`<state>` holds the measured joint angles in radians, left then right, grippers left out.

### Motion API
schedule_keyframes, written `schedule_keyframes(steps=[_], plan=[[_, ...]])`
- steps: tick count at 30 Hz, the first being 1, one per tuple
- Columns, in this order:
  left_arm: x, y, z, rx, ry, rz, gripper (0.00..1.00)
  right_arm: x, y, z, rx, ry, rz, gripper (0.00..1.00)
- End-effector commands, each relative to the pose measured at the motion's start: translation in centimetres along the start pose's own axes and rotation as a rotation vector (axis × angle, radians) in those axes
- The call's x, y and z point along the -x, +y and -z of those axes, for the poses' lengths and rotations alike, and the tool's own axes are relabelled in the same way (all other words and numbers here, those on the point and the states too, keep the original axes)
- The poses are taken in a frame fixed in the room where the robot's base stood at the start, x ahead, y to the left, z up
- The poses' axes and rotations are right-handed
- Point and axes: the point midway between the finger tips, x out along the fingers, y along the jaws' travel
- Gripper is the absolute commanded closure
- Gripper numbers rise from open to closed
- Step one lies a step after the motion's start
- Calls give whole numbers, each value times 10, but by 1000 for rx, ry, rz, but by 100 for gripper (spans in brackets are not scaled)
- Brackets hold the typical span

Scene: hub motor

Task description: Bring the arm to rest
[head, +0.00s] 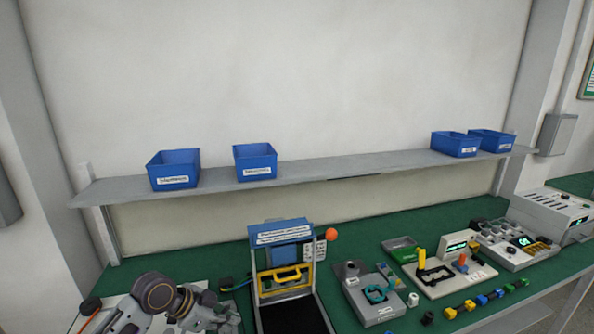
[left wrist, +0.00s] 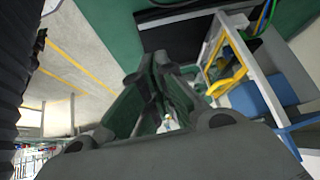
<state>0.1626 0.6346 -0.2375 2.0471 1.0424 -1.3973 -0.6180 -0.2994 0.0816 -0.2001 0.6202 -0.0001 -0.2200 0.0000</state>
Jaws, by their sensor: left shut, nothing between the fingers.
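My left arm comes in at the lower left of the head view, and its gripper (head: 222,318) is low near the bench's front left, to the left of the blue and black fixture (head: 283,231) with the yellow handle. In the left wrist view the left gripper (left wrist: 160,95) is shut, with nothing between its fingers. The fixture's frame and yellow handle (left wrist: 230,75) show to the right of the fingers there. My right gripper is in neither view.
The green bench (head: 225,247) carries a grey device (head: 372,303), a beige test board (head: 440,272), several small coloured connectors (head: 481,300) and a grey instrument (head: 550,215). Blue bins (head: 255,163) stand on the grey shelf (head: 330,169) above. The air over the bench is clear.

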Motion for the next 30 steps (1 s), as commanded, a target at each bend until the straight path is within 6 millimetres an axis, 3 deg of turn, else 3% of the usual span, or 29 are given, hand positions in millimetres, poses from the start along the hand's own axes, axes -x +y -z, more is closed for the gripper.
schedule_keyframes(steps=[6, 15, 30], plan=[[-22, 34, -19, 99, -48, 26, 100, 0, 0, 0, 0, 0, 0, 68], [-38, 73, -46, 255, -113, 88, 100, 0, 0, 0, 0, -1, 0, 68], [-32, 129, -98, 572, -232, 241, 100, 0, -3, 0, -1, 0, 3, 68]])
